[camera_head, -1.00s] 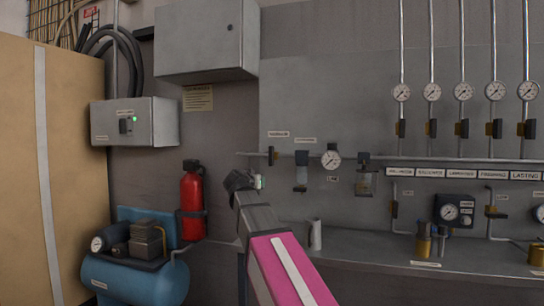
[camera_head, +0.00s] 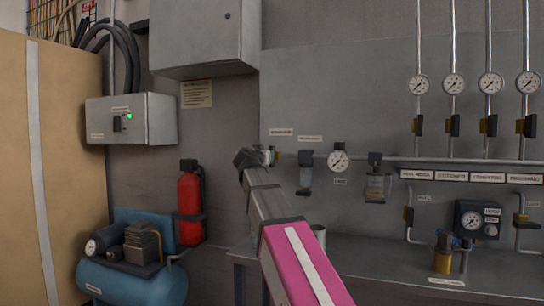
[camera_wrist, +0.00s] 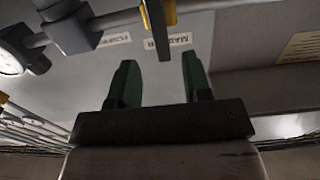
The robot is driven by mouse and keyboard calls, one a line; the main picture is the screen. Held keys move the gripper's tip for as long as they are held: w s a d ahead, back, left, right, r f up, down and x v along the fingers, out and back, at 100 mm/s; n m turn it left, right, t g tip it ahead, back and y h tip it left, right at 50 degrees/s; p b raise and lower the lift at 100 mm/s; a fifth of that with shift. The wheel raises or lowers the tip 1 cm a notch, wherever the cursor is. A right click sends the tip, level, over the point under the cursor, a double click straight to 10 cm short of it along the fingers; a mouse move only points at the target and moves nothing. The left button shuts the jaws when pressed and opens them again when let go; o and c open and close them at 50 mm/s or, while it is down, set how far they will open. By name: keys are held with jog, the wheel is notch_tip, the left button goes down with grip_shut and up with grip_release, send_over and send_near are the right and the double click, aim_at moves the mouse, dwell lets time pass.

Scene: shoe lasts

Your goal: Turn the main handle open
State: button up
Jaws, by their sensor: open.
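The main handle is a dark lever (camera_wrist: 156,35) beside a yellow valve body (camera_wrist: 170,12) on the wall pipe, seen in the upside-down wrist view. A label sits behind it on the grey panel. My gripper (camera_wrist: 159,75) has two green fingers standing apart with nothing between them. The lever's free end lies just beyond the fingertips, in line with the gap; I cannot tell the exact depth. In the head view my gripper (camera_head: 264,156) is at the left end of the pipe and mostly hides the valve.
A filter bowl (camera_head: 306,172), a round gauge (camera_head: 338,161) and a second bowl unit (camera_head: 376,182) hang along the pipe to the right. A grey bench (camera_head: 390,270) runs below. A red extinguisher (camera_head: 190,205) and blue compressor (camera_head: 135,285) stand left.

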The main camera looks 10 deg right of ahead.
jog(key=x, duration=0.7)
jog(key=shift+w+d, duration=0.1)
jog(key=shift+w, duration=0.2)
grip_shut()
